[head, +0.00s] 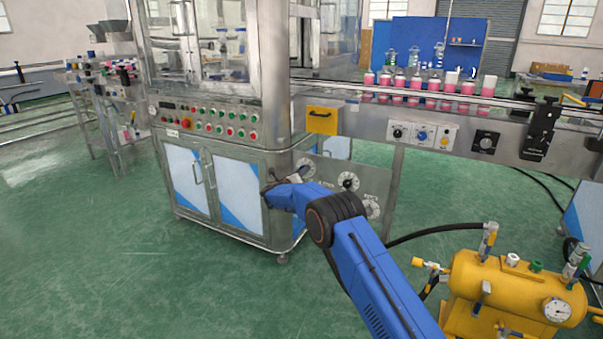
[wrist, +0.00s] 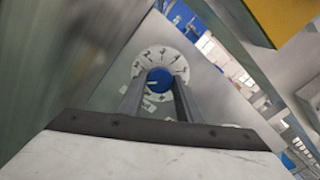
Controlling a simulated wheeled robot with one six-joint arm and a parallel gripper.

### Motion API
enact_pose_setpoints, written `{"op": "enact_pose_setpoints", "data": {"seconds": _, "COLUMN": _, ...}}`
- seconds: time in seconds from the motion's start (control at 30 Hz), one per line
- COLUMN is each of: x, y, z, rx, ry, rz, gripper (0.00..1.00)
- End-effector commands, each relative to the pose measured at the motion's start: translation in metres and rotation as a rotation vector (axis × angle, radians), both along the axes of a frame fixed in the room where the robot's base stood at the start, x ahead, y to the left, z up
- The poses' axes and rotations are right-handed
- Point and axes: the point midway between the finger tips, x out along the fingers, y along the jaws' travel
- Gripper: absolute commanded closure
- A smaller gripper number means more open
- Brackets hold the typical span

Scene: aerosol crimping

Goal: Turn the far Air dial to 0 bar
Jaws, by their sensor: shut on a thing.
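The Air dial in my grip has a round white face (wrist: 160,57) with numerals and a blue knob (wrist: 159,79) at its centre. A pale mark on the knob points toward the left of the picture; the exact reading is too small to tell. My gripper (wrist: 158,94) is shut on the knob, one finger on each side. In the head view, a white dial (head: 306,167) is at the left end of a grey panel, partly hidden behind my gripper and wrist. I take this to be the held dial.
Two other dials, one at the middle (head: 348,181) and one lower right (head: 372,207), sit on the same panel (head: 385,179). A steel cabinet (head: 237,187) stands to the left, a conveyor (head: 440,105) runs above, and a yellow tank (head: 515,280) stands at right.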

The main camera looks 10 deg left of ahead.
Motion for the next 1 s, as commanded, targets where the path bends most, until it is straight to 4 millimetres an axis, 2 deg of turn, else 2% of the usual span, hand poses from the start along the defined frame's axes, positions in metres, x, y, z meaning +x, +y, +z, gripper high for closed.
{"op": "enact_pose_setpoints", "data": {"seconds": 0.53, "x": -0.0010, "y": 0.0011, "z": -0.0036, "rx": -0.023, "ry": 0.012, "rz": 0.001, "gripper": 0.90}}
{"op": "enact_pose_setpoints", "data": {"seconds": 0.57, "x": -0.0010, "y": 0.0011, "z": -0.0035, "rx": -0.023, "ry": 0.012, "rz": 0.001, "gripper": 0.61}}
{"op": "enact_pose_setpoints", "data": {"seconds": 0.6, "x": -0.0009, "y": 0.0010, "z": -0.0033, "rx": -0.023, "ry": 0.011, "rz": 0.001, "gripper": 0.51}}
{"op": "enact_pose_setpoints", "data": {"seconds": 1.0, "x": -0.0044, "y": 0.0021, "z": -0.0008, "rx": -0.022, "ry": 0.009, "rz": 0.000, "gripper": 0.49}}
